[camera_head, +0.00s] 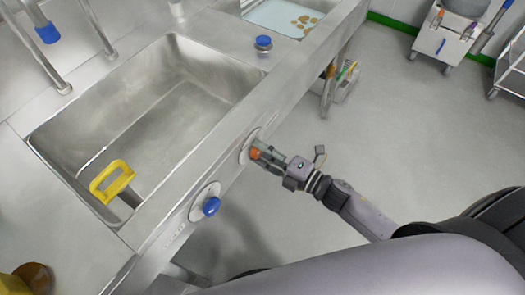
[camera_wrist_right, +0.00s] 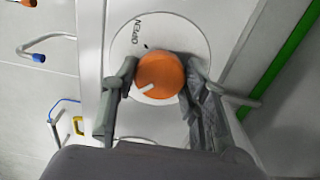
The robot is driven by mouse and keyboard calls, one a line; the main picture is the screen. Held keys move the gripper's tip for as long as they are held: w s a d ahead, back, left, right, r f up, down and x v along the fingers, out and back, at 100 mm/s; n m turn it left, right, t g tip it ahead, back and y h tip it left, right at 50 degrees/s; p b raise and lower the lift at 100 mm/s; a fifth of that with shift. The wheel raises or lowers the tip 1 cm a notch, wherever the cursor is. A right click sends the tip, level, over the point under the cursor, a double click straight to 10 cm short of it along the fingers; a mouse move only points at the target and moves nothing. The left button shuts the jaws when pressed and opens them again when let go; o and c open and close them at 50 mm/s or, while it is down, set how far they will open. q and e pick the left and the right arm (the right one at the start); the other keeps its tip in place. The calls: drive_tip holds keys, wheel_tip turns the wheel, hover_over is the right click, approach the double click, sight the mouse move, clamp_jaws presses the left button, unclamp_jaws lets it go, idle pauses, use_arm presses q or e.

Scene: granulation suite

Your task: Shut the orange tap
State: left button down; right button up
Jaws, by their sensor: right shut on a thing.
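The orange tap (camera_head: 255,153) is a round knob on a pale round plate on the front panel of the steel sink unit. In the right wrist view the orange tap (camera_wrist_right: 160,76) has a white pointer line towards its lower left, and the plate (camera_wrist_right: 190,40) reads OPEN at its upper left. My right gripper (camera_head: 262,154) is at the tap; in the wrist view its fingers (camera_wrist_right: 158,90) are on both sides of the knob, shut on it. My left gripper is not in view.
A blue tap (camera_head: 211,206) sits on the same panel, nearer. The sink basin (camera_head: 190,80) holds a yellow-handled tool (camera_head: 112,182). A blue knob (camera_head: 263,42) stands on the counter. A wheeled cart (camera_head: 445,38) is at the back right. The floor between is clear.

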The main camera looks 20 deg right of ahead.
drive_tip(key=o, duration=1.1)
drive_tip(key=shift+o, duration=0.2)
drive_tip(key=shift+s, duration=0.1)
drive_tip(key=v, duration=1.2)
